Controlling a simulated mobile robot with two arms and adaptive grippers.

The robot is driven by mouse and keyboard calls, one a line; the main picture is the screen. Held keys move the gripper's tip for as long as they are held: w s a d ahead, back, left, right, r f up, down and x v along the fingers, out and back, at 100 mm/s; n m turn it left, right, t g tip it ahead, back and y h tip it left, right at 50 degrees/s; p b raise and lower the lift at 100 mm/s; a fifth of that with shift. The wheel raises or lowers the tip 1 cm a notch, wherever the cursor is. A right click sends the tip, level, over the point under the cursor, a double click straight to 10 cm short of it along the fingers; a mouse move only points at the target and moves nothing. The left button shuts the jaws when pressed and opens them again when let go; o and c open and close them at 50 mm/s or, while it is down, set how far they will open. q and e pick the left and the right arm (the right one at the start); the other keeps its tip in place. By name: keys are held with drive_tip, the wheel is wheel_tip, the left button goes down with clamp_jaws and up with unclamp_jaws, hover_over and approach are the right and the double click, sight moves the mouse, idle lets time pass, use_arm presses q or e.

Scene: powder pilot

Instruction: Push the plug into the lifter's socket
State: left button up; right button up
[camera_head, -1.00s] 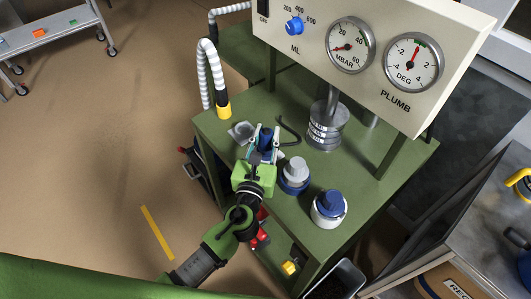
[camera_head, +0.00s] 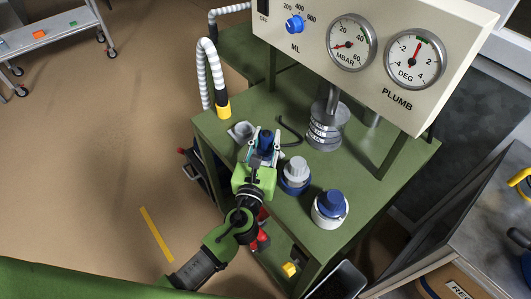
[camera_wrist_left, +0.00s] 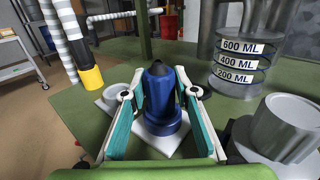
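The blue plug-like piece (camera_wrist_left: 160,102) with a dark pointed top stands upright over a pale plate (camera_wrist_left: 112,105) on the green bench; it also shows in the head view (camera_head: 265,140). My left gripper (camera_wrist_left: 162,82) has its two teal-padded fingers on either side of this piece, and the fingertips look pressed to its sides. In the head view my left gripper (camera_head: 264,144) reaches over the bench's near edge. The underside of the blue piece and any socket opening beneath it are hidden. My right gripper is in neither view.
A grey-topped knob (camera_head: 296,172) and a blue-topped knob (camera_head: 331,206) stand right of my gripper. A black cable (camera_head: 292,130) curves beside the plug. A striped hose (camera_head: 205,72) rises at left.

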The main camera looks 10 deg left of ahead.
use_arm(q)
drive_tip(key=shift+o, duration=1.3)
drive_tip(key=shift+f, duration=0.1)
drive_tip(key=shift+s, duration=0.1)
drive_tip(key=s, duration=0.4)
drive_tip(key=s+a, duration=0.1)
drive_tip(key=s, duration=0.6)
drive_tip(key=shift+s+a, duration=0.15)
drive_tip(key=shift+s, duration=0.25)
